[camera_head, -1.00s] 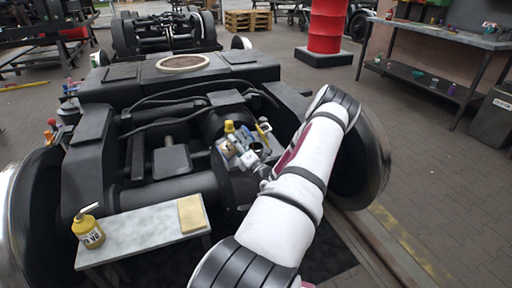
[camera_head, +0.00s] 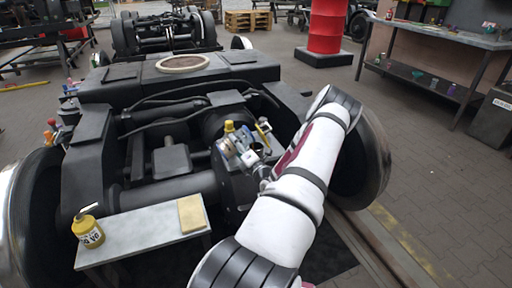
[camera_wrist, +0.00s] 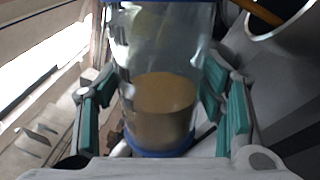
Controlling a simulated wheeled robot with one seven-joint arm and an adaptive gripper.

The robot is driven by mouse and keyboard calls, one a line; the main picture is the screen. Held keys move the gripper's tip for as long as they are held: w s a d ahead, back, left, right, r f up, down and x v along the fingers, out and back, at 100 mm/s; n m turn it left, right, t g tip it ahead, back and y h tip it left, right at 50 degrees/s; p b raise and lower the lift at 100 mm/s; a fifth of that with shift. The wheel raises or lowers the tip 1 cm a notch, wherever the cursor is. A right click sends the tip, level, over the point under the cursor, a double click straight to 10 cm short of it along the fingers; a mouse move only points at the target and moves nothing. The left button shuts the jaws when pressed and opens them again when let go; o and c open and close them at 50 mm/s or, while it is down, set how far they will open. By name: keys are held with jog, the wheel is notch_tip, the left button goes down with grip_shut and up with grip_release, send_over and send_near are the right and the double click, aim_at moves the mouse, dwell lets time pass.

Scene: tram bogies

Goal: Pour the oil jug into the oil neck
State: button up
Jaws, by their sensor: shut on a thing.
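A clear oil jug (camera_wrist: 163,55) with blue bands at its top and bottom fills the middle of the wrist view. Amber oil (camera_wrist: 165,95) lies in its lower part. My gripper (camera_wrist: 160,105) is shut on the jug, with teal pads on both sides of it. In the head view my gripper (camera_head: 248,158) and the small, pale jug (camera_head: 229,147) are above the bogie's gearbox. A dark round opening with a metal rim, which looks like the oil neck (camera_head: 258,147), is just right of the jug. A metallic ring (camera_wrist: 285,25) shows at the wrist view's upper right.
A yellow cap (camera_head: 229,126) and a yellow-handled part (camera_head: 264,126) are close behind the jug. A small bench (camera_head: 145,238) at the front left bears a yellow oil can (camera_head: 88,232) and a yellow cloth or pad (camera_head: 192,214). The bogie frame and wheels surround the arm.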

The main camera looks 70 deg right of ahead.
jog(key=shift+m, duration=0.5)
dwell(0.8)
jog(key=shift+s+d+f+m+h+p, duration=0.1)
jog(key=shift+s+d+m+h+p, duration=0.25)
jog(key=shift+m, duration=0.65)
dwell(1.4)
jog(key=shift+s+d+r+m+p, duration=0.15)
jog(key=shift+r+m+p, duration=0.15)
jog(key=shift+m+p, duration=0.2)
jog(key=shift+s+d+r+m+p, duration=0.1)
jog(key=shift+r+m+p, duration=0.15)
jog(key=shift+m+p, duration=0.2)
dwell(0.7)
jog(key=shift+r, duration=0.1)
jog(key=shift+r+p, duration=0.55)
jog(key=shift+p, duration=0.15)
jog(key=f+b, duration=0.1)
jog(key=f+n+b, duration=0.1)
jog(key=f+b, duration=0.1)
jog(key=shift+w+a+n+b, duration=0.15)
jog(key=shift+w+n+b, duration=0.1)
jog(key=shift+b, duration=0.05)
jog(key=shift+w+a+r+n+b, duration=0.15)
jog(key=shift+w+a+n+b, duration=0.2)
jog(key=shift+n, duration=0.45)
jog(key=shift+a+r+n, duration=0.1)
jog(key=shift+r+n, duration=0.2)
jog(key=shift+n, duration=0.3)
